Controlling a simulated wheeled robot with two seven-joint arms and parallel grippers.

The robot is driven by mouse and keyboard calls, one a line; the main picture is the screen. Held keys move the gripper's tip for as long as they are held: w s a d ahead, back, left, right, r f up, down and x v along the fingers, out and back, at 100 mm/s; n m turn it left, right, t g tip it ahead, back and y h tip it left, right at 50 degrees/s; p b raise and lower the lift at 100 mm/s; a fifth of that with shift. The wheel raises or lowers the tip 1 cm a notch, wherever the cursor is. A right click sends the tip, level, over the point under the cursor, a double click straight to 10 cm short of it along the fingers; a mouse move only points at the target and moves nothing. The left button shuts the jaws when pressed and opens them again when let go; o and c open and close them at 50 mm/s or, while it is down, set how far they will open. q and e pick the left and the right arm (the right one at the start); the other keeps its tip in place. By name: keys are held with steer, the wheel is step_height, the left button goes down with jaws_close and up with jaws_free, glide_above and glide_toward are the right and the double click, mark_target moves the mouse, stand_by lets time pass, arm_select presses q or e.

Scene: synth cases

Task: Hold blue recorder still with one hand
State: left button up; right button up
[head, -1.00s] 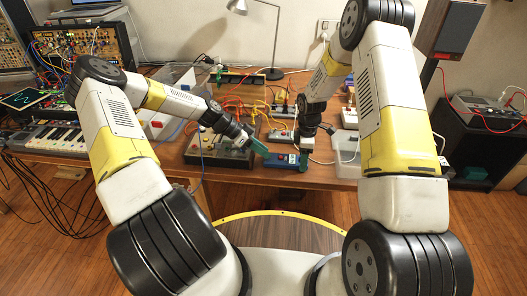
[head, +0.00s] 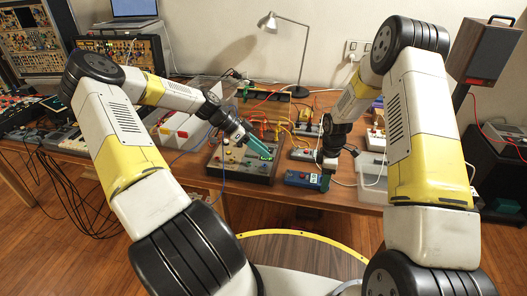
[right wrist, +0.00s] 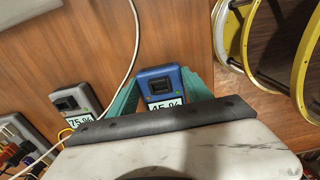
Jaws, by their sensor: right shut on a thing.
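The blue recorder (head: 302,180) lies near the front edge of the wooden table in the head view. In the right wrist view the blue recorder (right wrist: 158,78) shows a dark square and a lit display, partly cut off by my wrist. My right gripper (head: 324,178) is shut on it, with a teal finger on either side of the recorder. My left gripper (head: 262,148) has teal fingers above the dark control box, up and left of the recorder and apart from it. Whether its fingers are open or shut is unclear.
The dark control box (head: 233,166) with knobs stands left of the recorder. A grey device (right wrist: 77,101) with a display lies beside the recorder, and a white cable (right wrist: 132,50) runs between them. A clear bin (head: 372,190) stands to the right. Cables cover the table behind.

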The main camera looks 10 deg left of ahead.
steer(key=o, duration=1.6)
steer(key=shift+r, duration=0.1)
step_height(320, 180, up, 12)
steer(key=shift+f, duration=0.1)
step_height(320, 180, up, 10)
